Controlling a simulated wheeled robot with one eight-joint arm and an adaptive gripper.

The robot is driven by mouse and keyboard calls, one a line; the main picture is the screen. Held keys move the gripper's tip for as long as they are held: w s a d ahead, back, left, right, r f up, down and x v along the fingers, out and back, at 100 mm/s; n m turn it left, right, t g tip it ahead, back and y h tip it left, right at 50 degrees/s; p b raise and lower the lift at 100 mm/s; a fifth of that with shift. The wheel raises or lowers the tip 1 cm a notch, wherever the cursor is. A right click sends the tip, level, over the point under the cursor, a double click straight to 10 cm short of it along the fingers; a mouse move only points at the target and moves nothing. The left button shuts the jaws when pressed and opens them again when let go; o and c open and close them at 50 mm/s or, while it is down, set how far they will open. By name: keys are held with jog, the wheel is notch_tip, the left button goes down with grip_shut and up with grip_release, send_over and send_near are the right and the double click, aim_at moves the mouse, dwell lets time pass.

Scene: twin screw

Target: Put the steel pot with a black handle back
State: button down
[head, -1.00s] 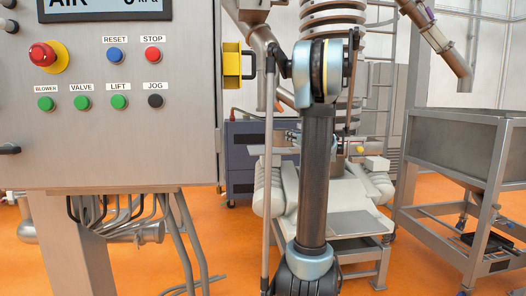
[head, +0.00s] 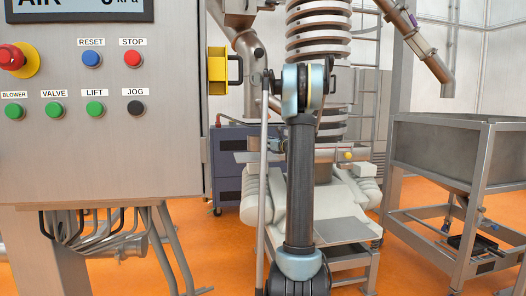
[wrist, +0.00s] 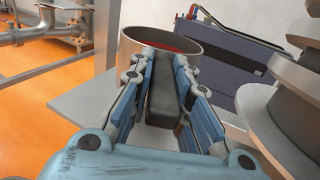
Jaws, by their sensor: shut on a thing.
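The steel pot (wrist: 136,50) shows in the wrist view, just beyond my fingertips. It is a round metal vessel with red visible inside its rim. Its black handle (wrist: 163,100) runs back towards the wrist between the two blue-padded fingers. My gripper (wrist: 164,70) is shut on this handle. The fingers hide part of the pot's near wall. A pale grey flat surface (wrist: 82,100) lies beneath; I cannot tell whether the pot touches it. In the head view my arm shows, but I cannot make out the gripper or pot.
A control panel (head: 100,160) with several buttons fills the left. A ribbed column machine (head: 318,25) stands behind my arm. A steel hopper on a frame (head: 440,150) is at the right. A dark cabinet (head: 229,165) stands behind. Orange floor (head: 405,215) shows between them.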

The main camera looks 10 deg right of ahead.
jog(key=shift+x, duration=1.35)
jog(key=shift+w+a+f, duration=0.1)
jog(key=shift+w+f, duration=0.05)
jog(key=shift+f, duration=0.75)
jog(key=shift+w+a+f, duration=0.1)
jog(key=shift+f, duration=0.75)
jog(key=c, duration=1.5)
grip_release()
jog(key=shift+s+d, duration=0.1)
